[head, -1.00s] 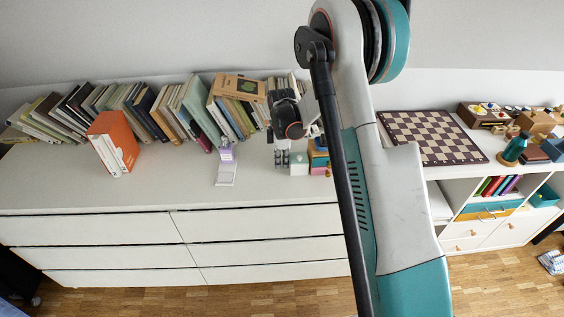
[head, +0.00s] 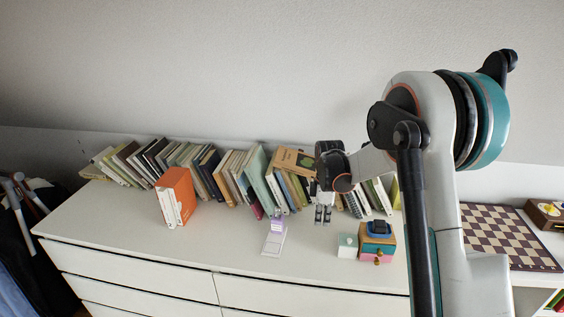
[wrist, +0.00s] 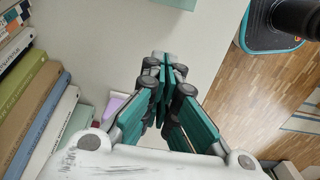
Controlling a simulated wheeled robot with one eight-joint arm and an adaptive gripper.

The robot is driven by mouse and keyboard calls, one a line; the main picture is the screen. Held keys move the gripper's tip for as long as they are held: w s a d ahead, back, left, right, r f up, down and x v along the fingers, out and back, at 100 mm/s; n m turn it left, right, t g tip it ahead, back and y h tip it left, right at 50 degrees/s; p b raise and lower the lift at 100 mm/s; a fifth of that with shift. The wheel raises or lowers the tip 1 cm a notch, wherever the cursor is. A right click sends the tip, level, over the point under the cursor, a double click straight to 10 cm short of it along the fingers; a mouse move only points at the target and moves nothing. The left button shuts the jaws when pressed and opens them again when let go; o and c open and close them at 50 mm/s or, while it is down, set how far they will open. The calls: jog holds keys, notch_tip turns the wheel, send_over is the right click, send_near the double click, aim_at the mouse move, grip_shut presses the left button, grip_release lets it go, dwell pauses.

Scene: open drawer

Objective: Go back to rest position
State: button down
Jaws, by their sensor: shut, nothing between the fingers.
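My gripper (head: 323,214) hangs over the white dresser top, in front of the row of books, with its fingers pointing down. In the wrist view my gripper (wrist: 166,72) has its fingers together with nothing between them. My arm rises at the right of the head view and bends over toward the dresser. The white dresser (head: 140,258) has its visible drawer fronts flush in the head view. A small chest (head: 377,246) in orange and pink, with a dark blue item on top, stands to the right of the gripper.
Leaning books (head: 228,178) line the wall. An orange box file (head: 176,196) stands at the left. A purple and white stand (head: 274,238) and a small white box (head: 347,246) are near the gripper. A chessboard (head: 503,236) lies at the right. The dresser's front left is clear.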

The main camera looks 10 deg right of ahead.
jog(key=s+a+r+m+t, duration=0.3)
jog(key=s+r+m, duration=0.3)
jog(key=s+r, duration=0.9)
jog(key=s+a+r+m+t, duration=0.1)
jog(key=s+m, duration=0.3)
jog(key=s, duration=0.4)
jog(key=s+r+m+t, duration=0.2)
jog(key=s+m+t, duration=0.1)
jog(key=s, duration=0.5)
jog(key=shift+s+a+r+m, duration=0.4)
jog(key=shift+m, duration=0.3)
